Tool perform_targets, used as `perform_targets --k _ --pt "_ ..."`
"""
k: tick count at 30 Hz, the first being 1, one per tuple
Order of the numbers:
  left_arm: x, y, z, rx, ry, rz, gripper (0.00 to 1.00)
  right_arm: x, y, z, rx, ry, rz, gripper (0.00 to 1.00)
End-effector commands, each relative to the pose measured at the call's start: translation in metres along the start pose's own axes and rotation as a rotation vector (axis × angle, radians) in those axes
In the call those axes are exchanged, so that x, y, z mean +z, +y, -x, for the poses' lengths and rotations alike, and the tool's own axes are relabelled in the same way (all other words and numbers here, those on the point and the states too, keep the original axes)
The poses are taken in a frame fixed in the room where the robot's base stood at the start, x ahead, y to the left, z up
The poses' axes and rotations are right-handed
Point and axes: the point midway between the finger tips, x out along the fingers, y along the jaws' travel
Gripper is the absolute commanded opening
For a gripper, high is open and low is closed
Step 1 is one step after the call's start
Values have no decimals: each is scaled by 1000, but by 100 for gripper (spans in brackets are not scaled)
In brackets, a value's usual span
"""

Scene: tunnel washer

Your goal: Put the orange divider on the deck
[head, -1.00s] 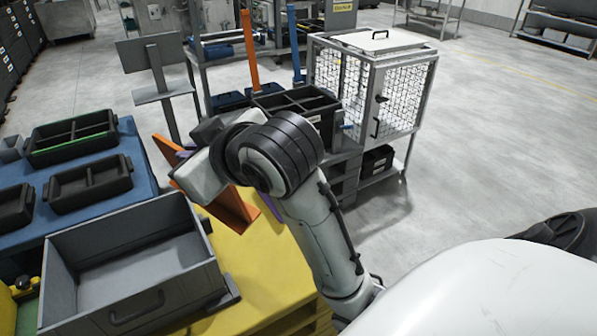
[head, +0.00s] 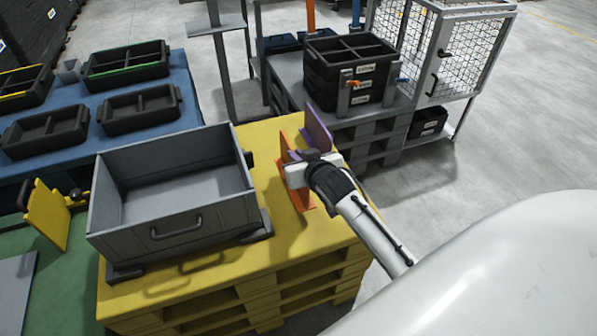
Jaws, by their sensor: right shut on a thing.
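The orange divider (head: 288,158) stands upright at the yellow deck (head: 268,190), to the right of the grey drawer box. Its lower part shows below my right gripper (head: 297,172), which is shut on it. I cannot tell whether the divider's bottom edge touches the deck. A purple divider (head: 318,128) stands just behind my gripper, close to the orange one. My left gripper is not in view.
The grey open box (head: 180,225) with a handle fills the deck's left part. A blue table (head: 90,155) with black trays is at the left. Stacked black crates (head: 350,70) and a mesh cage (head: 465,50) stand behind. Bare deck shows around the divider.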

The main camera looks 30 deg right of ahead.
Motion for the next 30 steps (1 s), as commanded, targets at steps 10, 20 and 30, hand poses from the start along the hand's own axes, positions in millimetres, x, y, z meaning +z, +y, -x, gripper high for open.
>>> perform_targets --k 10,20,30 --pt "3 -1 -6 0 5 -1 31 38 0 -20 0 0 2 0" --pt "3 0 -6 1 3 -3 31 46 -1 -24 -1 4 1 0" --pt "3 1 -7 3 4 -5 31 50 -1 -26 -1 1 2 26"
